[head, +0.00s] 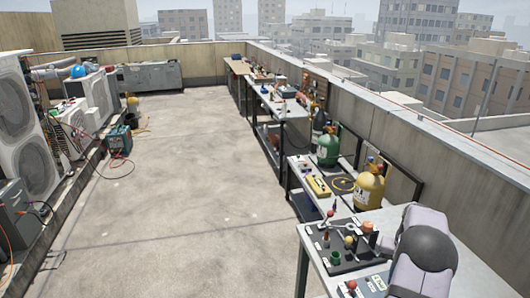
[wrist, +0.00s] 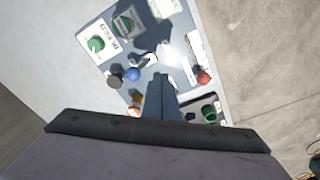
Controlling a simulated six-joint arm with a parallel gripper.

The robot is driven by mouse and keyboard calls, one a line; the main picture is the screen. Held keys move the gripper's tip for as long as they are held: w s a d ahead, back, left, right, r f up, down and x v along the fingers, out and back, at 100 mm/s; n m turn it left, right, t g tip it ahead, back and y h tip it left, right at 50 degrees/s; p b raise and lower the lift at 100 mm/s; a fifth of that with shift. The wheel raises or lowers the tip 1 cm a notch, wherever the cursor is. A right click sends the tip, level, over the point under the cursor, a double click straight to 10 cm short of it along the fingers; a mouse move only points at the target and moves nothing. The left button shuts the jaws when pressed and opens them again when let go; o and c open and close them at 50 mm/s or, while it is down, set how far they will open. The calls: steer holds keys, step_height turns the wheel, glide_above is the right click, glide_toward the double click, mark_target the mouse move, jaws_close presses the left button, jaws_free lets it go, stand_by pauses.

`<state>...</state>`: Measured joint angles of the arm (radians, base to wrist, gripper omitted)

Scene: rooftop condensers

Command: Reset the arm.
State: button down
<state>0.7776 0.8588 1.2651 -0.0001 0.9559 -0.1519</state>
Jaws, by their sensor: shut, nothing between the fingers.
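My gripper (wrist: 161,78) shows in the wrist view as two blue-grey fingers side by side, shut and empty. The fingertips are over a light work table (wrist: 232,112) with small parts on it. A blue ball (wrist: 132,74) and a dark knob (wrist: 114,80) are left of the fingertips, and a red ball (wrist: 204,76) is right. I cannot tell the height of the tips above the table. In the head view my arm's grey and dark links fill the lower right; my gripper cannot be made out there.
In the head view a dark panel with small fittings (head: 350,258) lies close to my arm. A yellow cylinder (head: 369,188) and a green cylinder (head: 327,150) stand farther back along the tables. The parapet wall (head: 440,150) runs along the right. The concrete floor (head: 180,180) is mostly clear.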

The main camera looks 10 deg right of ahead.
steer(key=shift+m+g+y, duration=0.5)
steer(key=shift+g+y, duration=0.4)
steer(key=s+a+f, duration=0.6)
steer(key=s+a, duration=0.1)
steer(key=shift+s+a+f, duration=0.15)
steer(key=shift+s+f, duration=0.05)
steer(key=shift+f, duration=0.2)
steer(key=s+a+r+n+b, duration=0.15)
steer(key=s+a, duration=0.25)
steer(key=a, duration=0.4)
steer(key=s+a+r+n+g, duration=0.1)
steer(key=s+a+r, duration=0.1)
steer(key=s+a, duration=0.45)
steer(key=s+a+r+n+b, duration=0.1)
steer(key=s+a+r+n, duration=0.15)
steer(key=a, duration=0.75)
steer(key=w+a+r+n+t+h+b, duration=0.1)
steer(key=w+a+r+n+t, duration=0.1)
steer(key=a, duration=0.4)
steer(key=shift+w+r+n, duration=0.25)
steer(key=shift+w+n, duration=0.35)
steer(key=shift+w, duration=0.4)
step_height(320, 180, down, 22)
steer(key=b, duration=2.2)
steer(key=shift+f+b, duration=0.2)
steer(key=shift+b, duration=0.1)
